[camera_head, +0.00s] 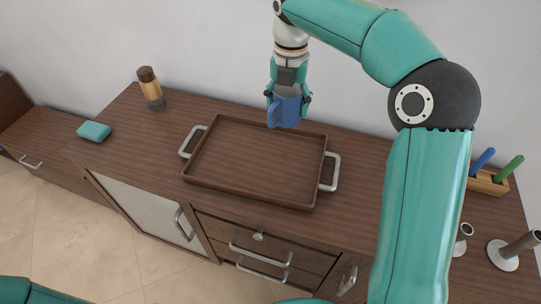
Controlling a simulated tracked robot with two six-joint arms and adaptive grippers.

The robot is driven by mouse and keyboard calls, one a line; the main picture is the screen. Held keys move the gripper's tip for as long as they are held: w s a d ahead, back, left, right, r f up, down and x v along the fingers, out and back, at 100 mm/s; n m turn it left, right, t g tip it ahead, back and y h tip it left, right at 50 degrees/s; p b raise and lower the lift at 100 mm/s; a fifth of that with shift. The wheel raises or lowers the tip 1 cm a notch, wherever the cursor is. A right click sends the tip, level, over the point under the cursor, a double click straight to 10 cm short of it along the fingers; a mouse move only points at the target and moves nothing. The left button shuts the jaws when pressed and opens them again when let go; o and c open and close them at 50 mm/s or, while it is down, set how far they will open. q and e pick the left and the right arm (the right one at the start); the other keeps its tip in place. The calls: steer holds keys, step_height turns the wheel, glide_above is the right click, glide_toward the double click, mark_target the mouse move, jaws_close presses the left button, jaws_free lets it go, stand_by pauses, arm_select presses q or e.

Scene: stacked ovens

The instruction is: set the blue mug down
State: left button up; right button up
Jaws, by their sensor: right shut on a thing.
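The blue mug (286,111) is held by my right gripper (288,97), whose arm comes in from the right. The gripper points down, with its fingers on either side of the mug. The mug appears upright, in front of the tray's far right part in the picture. I cannot tell whether its base is clear of the surface or touching it. My left gripper is not in view; only a teal part of mine shows at the bottom left.
An empty brown tray (250,198) with two metal handles lies on the wooden counter (125,140). A brown-capped jar (150,90) and a teal block (94,131) are at left. A holder (487,181) with blue and green items stands at right. My right arm covers the counter's right part.

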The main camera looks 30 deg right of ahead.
steer(key=shift+s+d+f+b, duration=0.1)
steer(key=shift+d+f, duration=0.05)
steer(key=shift+f, duration=2.95)
steer(key=shift+s+d+f+b, duration=0.1)
steer(key=shift+f+b, duration=0.05)
steer(key=shift+f, duration=2.95)
steer(key=shift+s+d+f+b, duration=0.1)
steer(key=shift+d+f, duration=0.05)
steer(key=shift+f, duration=2.95)
steer(key=shift+f, duration=0.1)
steer(key=o, duration=1.4)
step_height(320, 180, up, 12)
